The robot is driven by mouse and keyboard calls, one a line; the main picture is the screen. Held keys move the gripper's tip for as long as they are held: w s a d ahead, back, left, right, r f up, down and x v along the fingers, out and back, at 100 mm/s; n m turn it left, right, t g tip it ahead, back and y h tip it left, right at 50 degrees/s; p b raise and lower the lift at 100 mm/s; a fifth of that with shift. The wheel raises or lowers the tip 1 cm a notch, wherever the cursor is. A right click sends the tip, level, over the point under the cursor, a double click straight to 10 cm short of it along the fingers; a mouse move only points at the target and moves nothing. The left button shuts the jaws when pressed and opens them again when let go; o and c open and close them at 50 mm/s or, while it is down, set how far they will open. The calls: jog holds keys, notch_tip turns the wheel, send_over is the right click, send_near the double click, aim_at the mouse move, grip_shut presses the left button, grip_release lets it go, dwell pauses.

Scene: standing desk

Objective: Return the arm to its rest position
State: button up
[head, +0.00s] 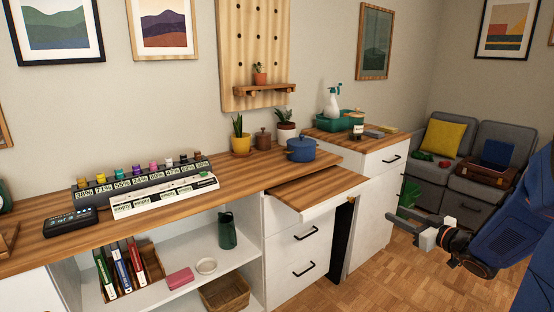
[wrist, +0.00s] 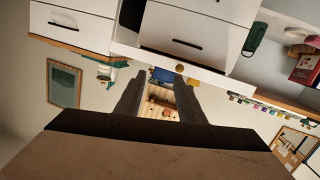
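My arm (head: 500,235) reaches in from the right edge in the head view, dark blue, held in front of the sofa and over the wooden floor. My gripper (head: 430,232) is at its left end, to the right of the white drawer cabinet and apart from it. In the wrist view the two dark fingers of my gripper (wrist: 160,77) stand apart with a gap between them. Nothing is held. The scene in the wrist view appears upside down, with desk and pegboard beyond the fingers.
The wooden desk (head: 100,245) carries a blue pot (head: 301,149), plants and a labelled rack (head: 145,190). A pull-out board (head: 315,187) juts from it. The white cabinet (head: 378,192) stands right of it. The sofa (head: 470,205) is behind my gripper. Open floor (head: 375,260) lies in front.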

jog(key=s+r+m+g+h, duration=0.3)
jog(key=s+r+m+h, duration=0.15)
jog(key=s+h, duration=0.55)
jog(key=s+a+f+g+y, duration=0.1)
jog(key=s+a+g, duration=0.1)
jog(key=s+a, duration=0.2)
jog(key=s+a+f+m+g+y, duration=0.1)
jog(key=s+a, duration=0.3)
jog(key=s, duration=0.7)
jog(key=s+a+f+g+y, duration=0.1)
jog(key=s+a+f+g, duration=0.2)
jog(key=s, duration=0.5)
jog(key=shift+s+a+f+m+g+y, duration=0.15)
jog(key=shift+s+a+m+g+y, duration=0.15)
jog(key=shift+a+g, duration=0.35)
